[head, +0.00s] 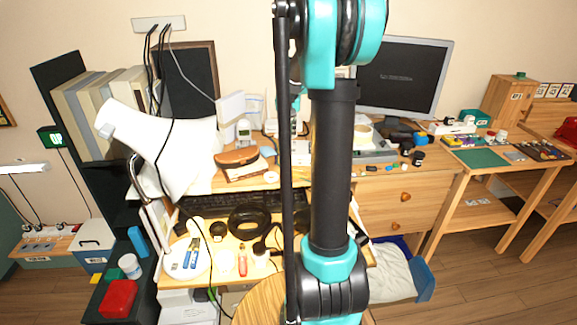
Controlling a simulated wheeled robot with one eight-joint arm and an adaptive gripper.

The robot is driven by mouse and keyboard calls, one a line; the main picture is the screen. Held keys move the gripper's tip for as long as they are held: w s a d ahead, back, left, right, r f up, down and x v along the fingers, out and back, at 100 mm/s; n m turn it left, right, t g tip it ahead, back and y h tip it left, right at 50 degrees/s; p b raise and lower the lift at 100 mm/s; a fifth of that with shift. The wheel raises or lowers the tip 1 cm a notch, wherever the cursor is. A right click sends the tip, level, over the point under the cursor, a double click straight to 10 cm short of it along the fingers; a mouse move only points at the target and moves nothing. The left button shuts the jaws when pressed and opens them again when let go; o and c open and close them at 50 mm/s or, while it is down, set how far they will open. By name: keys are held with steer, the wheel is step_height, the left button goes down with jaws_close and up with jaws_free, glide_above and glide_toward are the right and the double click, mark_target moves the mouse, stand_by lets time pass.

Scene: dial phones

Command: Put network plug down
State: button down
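I cannot pick out the network plug in the head view. It may be hidden behind my arm or too small to tell. My own arm stands upright through the middle of the picture and covers the centre of the desk (375,190). My gripper does not show clearly, so I cannot see what it holds.
A large white lamp (175,150) leans over the desk's left side. A monitor (403,78) stands at the back right. Black coiled cable (249,222), a red-handled tool (242,262) and a white plate (188,260) crowd the lower board. A side table (500,180) stands right, with open floor before it.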

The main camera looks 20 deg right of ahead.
mark_target(289, 169)
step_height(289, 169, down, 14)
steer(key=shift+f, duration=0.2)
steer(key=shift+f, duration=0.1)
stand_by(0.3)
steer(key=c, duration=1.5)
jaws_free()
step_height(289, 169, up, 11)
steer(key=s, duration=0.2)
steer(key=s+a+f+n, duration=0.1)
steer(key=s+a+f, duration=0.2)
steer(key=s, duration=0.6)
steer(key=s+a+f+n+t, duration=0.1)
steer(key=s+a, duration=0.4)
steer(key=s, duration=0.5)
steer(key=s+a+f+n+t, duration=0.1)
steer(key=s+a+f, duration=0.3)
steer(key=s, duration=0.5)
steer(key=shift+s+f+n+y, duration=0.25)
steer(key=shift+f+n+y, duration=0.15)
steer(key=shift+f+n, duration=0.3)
